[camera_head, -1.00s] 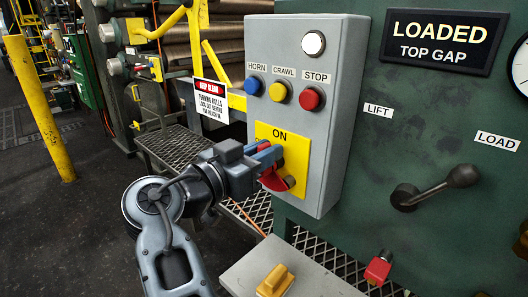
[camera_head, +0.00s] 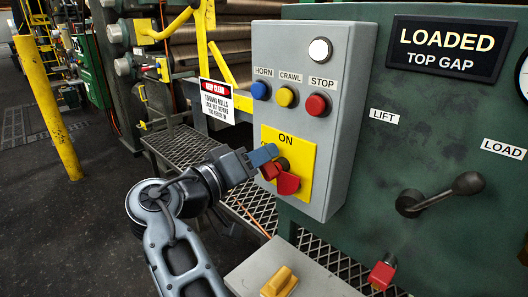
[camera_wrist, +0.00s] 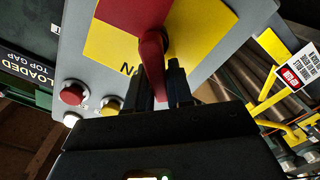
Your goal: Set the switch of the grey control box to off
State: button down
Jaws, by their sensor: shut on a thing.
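The grey control box (camera_head: 335,110) stands upright in the middle of the head view. Its yellow switch plate (camera_head: 305,150) is marked ON at the top; any lower marking is hidden. The red switch handle (camera_head: 288,183) sits on this plate, partly covered by my fingers. My gripper (camera_head: 268,160) reaches it from the left and is shut on the handle. In the wrist view the red handle (camera_wrist: 153,55) runs between the two dark fingertips (camera_wrist: 160,80), with the ON letters upside down and partly hidden beside it.
Blue, yellow and red buttons (camera_head: 317,105) and a white lamp (camera_head: 320,50) sit above the switch. A black lever (camera_head: 440,195) is on the green panel to the right. A yellow-handled box top (camera_head: 280,282) lies below. A warning sign (camera_head: 216,102) hangs left.

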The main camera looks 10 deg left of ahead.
jog(key=n, duration=0.1)
jog(key=n+p, duration=0.1)
jog(key=n, duration=0.1)
jog(key=n+p, duration=0.1)
jog(key=shift+w+a+f+n, duration=0.25)
jog(key=shift+a+f+n, duration=0.05)
jog(key=shift+a+f, duration=0.1)
jog(key=shift+a+f+n+p, duration=0.1)
jog(key=shift+f+n+p, duration=0.3)
jog(key=shift+n+p, duration=0.55)
jog(key=shift+a+f+n+p, duration=0.1)
jog(key=shift+f+n+p, duration=0.35)
jog(key=shift+n, duration=1)
jog(key=c, duration=1.1)
grip_release()
jog(key=shift+w+d, duration=0.1)
jog(key=b+v, duration=0.1)
jog(key=v, duration=0.6)
jog(key=shift+s+a+b, duration=0.25)
jog(key=shift+s+b, duration=0.1)
